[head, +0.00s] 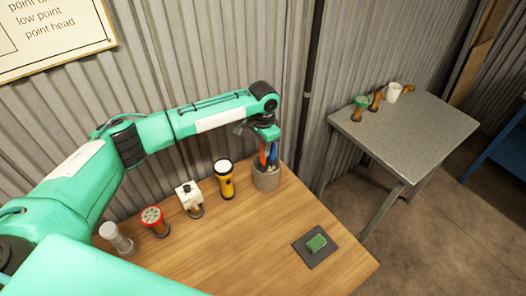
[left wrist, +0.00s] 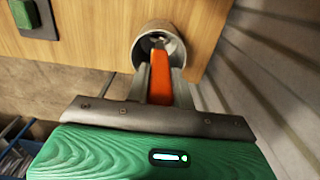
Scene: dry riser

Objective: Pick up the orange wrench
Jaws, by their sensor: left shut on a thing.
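The orange wrench (left wrist: 160,78) stands in a round grey holder (head: 266,179) near the back right of the wooden table. My left gripper (head: 268,138) is above the holder and shut on the wrench's upper part. In the left wrist view the orange handle lies between the two fingers (left wrist: 160,85), and its far end points into the holder (left wrist: 158,42). A blue tool (head: 273,152) stands beside the wrench in the head view. The wrench's lower end is hidden in the holder. My right gripper is in neither view.
A yellow flashlight (head: 224,180), a white device (head: 189,198), a red-topped item (head: 154,220) and a clear cylinder (head: 115,238) stand left of the holder. A green block (head: 317,243) lies on a dark pad. A grey side table (head: 420,125) holds several items. A corrugated wall rises behind.

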